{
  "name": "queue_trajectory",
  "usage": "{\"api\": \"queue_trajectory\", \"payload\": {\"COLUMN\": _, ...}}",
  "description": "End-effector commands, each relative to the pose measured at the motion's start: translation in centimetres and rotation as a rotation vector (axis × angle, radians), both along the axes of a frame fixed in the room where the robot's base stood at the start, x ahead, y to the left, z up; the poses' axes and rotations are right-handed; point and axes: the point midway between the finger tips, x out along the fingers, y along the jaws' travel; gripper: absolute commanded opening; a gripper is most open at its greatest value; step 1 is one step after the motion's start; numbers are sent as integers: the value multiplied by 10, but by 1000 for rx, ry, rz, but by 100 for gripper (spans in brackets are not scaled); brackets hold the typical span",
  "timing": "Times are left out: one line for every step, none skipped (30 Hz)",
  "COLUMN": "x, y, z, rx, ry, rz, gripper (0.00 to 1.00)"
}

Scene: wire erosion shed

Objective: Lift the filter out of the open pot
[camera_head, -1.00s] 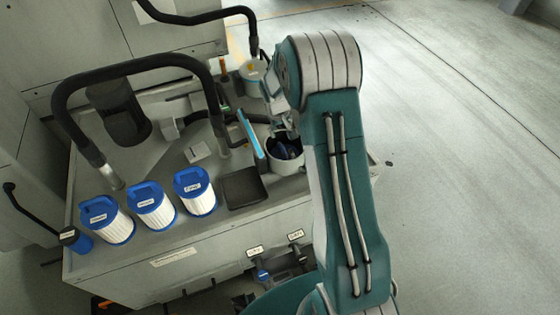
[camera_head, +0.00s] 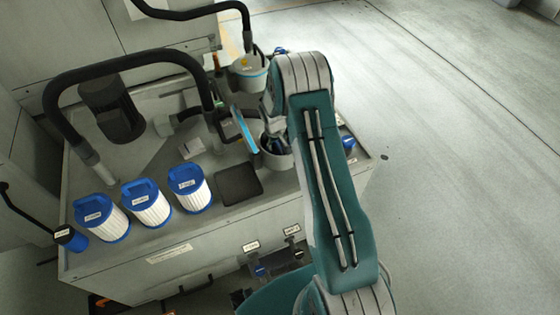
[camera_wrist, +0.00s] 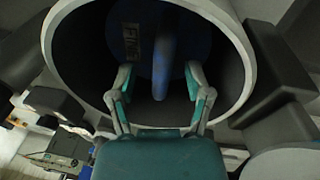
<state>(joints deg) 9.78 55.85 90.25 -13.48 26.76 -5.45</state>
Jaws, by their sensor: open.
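The open pot (camera_head: 276,161) is a grey round vessel on the bench top, partly hidden by my arm in the head view. In the wrist view its pale rim (camera_wrist: 234,40) rings a dark inside. The filter (camera_wrist: 190,30) sits inside, a dark blue top with a label and an upright bar handle (camera_wrist: 163,60). My gripper (camera_wrist: 160,88) is open at the pot's mouth, its fingers on either side of the handle's near end. I cannot tell whether they touch it.
Three white filters with blue caps, one of them here (camera_head: 188,188), stand at the bench's front left. A dark square pad (camera_head: 239,185) lies left of the pot. A closed grey canister (camera_head: 248,72) stands behind. A black bent hose (camera_head: 120,66) arches over the left side.

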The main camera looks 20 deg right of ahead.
Motion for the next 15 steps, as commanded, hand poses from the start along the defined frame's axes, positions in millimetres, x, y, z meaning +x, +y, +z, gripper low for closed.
{"api": "queue_trajectory", "payload": {"x": 0, "y": 0, "z": -3, "rx": 0, "ry": 0, "rz": 0, "gripper": 65}}
{"api": "queue_trajectory", "payload": {"x": 0, "y": 0, "z": -3, "rx": 0, "ry": -1, "rz": 0, "gripper": 65}}
{"api": "queue_trajectory", "payload": {"x": 1, "y": 0, "z": -3, "rx": 0, "ry": -1, "rz": 0, "gripper": 65}}
{"api": "queue_trajectory", "payload": {"x": 1, "y": -1, "z": -3, "rx": 0, "ry": -1, "rz": 0, "gripper": 65}}
{"api": "queue_trajectory", "payload": {"x": 0, "y": -1, "z": -3, "rx": 0, "ry": -1, "rz": 0, "gripper": 65}}
{"api": "queue_trajectory", "payload": {"x": 0, "y": -1, "z": -3, "rx": 0, "ry": -1, "rz": 0, "gripper": 65}}
{"api": "queue_trajectory", "payload": {"x": 0, "y": -1, "z": -3, "rx": 0, "ry": -1, "rz": 0, "gripper": 65}}
{"api": "queue_trajectory", "payload": {"x": 0, "y": -1, "z": -3, "rx": 0, "ry": 0, "rz": 0, "gripper": 60}}
{"api": "queue_trajectory", "payload": {"x": 0, "y": -1, "z": -3, "rx": 0, "ry": 0, "rz": 0, "gripper": 42}}
{"api": "queue_trajectory", "payload": {"x": 0, "y": 0, "z": -3, "rx": 0, "ry": 0, "rz": 0, "gripper": 29}}
{"api": "queue_trajectory", "payload": {"x": 0, "y": -1, "z": -3, "rx": 0, "ry": 0, "rz": 0, "gripper": 16}}
{"api": "queue_trajectory", "payload": {"x": 0, "y": -1, "z": -3, "rx": 0, "ry": 0, "rz": 0, "gripper": 0}}
{"api": "queue_trajectory", "payload": {"x": 0, "y": 0, "z": -3, "rx": 0, "ry": 0, "rz": 0, "gripper": 0}}
{"api": "queue_trajectory", "payload": {"x": 0, "y": 0, "z": -3, "rx": 0, "ry": 0, "rz": 0, "gripper": 0}}
{"api": "queue_trajectory", "payload": {"x": 0, "y": 0, "z": -3, "rx": 0, "ry": 0, "rz": 0, "gripper": 0}}
